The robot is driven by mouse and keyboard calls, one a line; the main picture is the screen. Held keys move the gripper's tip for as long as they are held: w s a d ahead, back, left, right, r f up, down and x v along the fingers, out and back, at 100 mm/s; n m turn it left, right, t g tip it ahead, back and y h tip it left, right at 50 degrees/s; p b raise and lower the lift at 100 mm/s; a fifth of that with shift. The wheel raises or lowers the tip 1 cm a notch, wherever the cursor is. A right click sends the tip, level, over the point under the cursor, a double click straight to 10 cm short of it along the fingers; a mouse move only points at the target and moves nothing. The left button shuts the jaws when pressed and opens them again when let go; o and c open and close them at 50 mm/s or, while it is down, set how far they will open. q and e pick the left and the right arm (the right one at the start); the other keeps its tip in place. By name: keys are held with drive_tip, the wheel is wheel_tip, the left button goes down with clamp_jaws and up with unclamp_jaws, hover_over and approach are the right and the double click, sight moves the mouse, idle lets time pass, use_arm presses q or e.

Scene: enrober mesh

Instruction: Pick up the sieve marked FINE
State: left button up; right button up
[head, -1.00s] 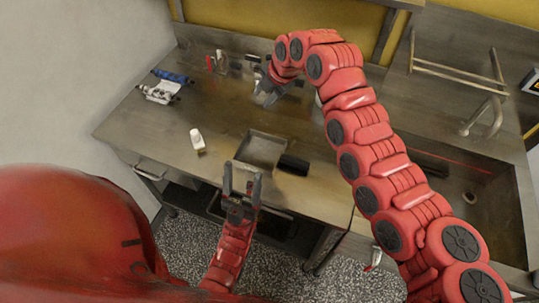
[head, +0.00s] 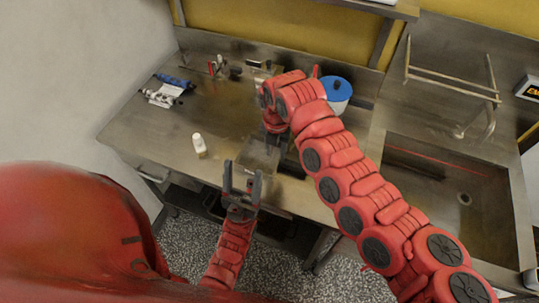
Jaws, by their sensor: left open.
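I cannot make out any sieve marked FINE; no such lettering is legible. A shallow grey rectangular metal piece (head: 257,156) lies near the front edge of the steel worktop (head: 160,125), and I cannot tell whether it is a tray or a sieve. My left gripper (head: 242,178) is open and empty, in front of that piece at the worktop's front edge. My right gripper (head: 273,143) points down over the piece's right part and hides some of it. Its jaws are mostly hidden under my own arm.
A white bottle (head: 199,145) stands left of centre. Blue and white packs (head: 165,93) lie at the far left. Small items (head: 217,68) stand at the back. A blue-lidded tub (head: 337,90) is at back right, with a sink (head: 455,190) beyond my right arm.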

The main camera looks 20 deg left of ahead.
sight(277, 166)
drive_tip(key=shift+f, duration=0.75)
drive_tip(key=shift+f+p, duration=0.25)
drive_tip(key=shift+p, duration=0.25)
drive_tip(key=f+p, duration=0.2)
drive_tip(key=f, duration=0.2)
drive_tip(key=shift+d+f, duration=0.15)
drive_tip(key=shift+d, duration=0.05)
drive_tip(key=shift+w+f, duration=0.15)
drive_tip(key=shift+f, duration=0.2)
drive_tip(key=shift+c, duration=0.3)
clamp_jaws()
